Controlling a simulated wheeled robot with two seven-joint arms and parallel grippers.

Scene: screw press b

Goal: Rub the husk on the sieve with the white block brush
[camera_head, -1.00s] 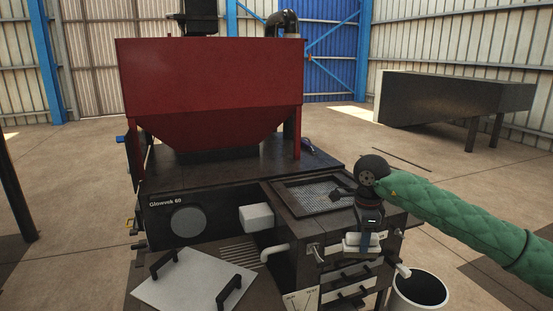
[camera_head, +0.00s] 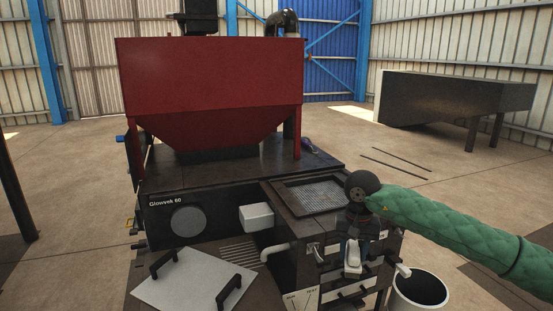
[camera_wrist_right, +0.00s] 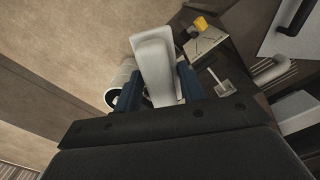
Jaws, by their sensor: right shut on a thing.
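The sieve (camera_head: 318,196) is a grey mesh in a dark frame on top of the machine, right of centre in the head view. I cannot make out husk on it. My right gripper (camera_head: 354,240) is in front of the sieve's near right side, pointing down. It is shut on the white block brush (camera_head: 352,256), which hangs before the machine's front face, apart from the mesh. In the right wrist view, the brush (camera_wrist_right: 153,58) is pale and long, tilted between two blue fingers. Its bristles cannot be told. My left gripper is not in view.
A white bucket (camera_head: 418,302) with a dark inside stands at lower right. A white plate with black handles (camera_head: 185,285) lies at lower left. A white box (camera_head: 257,216) and a pale bent pipe (camera_head: 276,252) are left of the sieve. The red hopper (camera_head: 210,80) rises behind.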

